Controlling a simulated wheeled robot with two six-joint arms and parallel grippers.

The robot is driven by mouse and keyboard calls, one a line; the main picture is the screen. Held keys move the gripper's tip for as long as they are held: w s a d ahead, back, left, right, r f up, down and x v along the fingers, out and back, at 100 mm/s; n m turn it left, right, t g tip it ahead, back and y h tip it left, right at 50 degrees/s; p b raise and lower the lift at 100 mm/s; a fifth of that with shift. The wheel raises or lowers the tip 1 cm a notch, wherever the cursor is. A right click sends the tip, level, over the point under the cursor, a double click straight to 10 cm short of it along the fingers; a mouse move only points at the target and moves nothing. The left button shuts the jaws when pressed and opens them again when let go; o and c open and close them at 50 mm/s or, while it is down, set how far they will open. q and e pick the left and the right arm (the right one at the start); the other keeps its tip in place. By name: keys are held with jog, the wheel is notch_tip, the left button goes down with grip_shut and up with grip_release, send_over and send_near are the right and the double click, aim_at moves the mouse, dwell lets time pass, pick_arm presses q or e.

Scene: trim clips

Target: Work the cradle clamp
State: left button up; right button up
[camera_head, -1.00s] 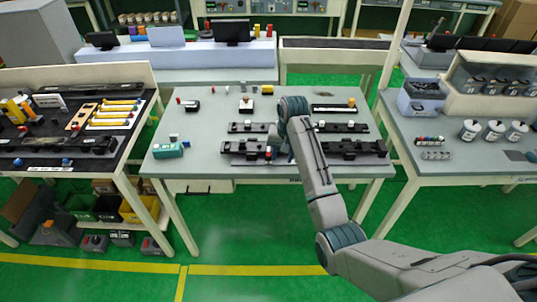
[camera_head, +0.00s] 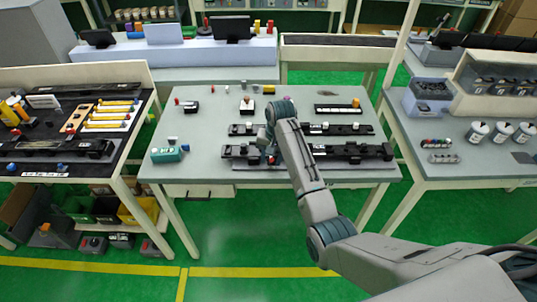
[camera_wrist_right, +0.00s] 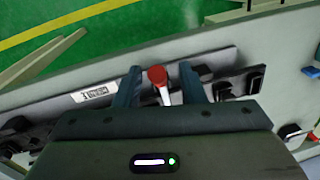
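A clamp lever with a round red knob (camera_wrist_right: 158,75) and a pale shaft stands on a dark fixture in the right wrist view. In the head view the red knob (camera_head: 271,160) is a small spot beside my right gripper. My right gripper (camera_wrist_right: 160,84) is open, with one dark finger on each side of the lever; I cannot tell whether either finger touches it. In the head view the right gripper (camera_head: 268,146) is over the front left dark fixture (camera_head: 238,151) and partly hides it. My left gripper is not in view.
More dark fixtures (camera_head: 360,152) lie on the grey table (camera_head: 210,170).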

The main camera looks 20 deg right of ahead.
jog(key=shift+s+f, duration=0.15)
jog(key=shift+f, duration=0.25)
grip_shut()
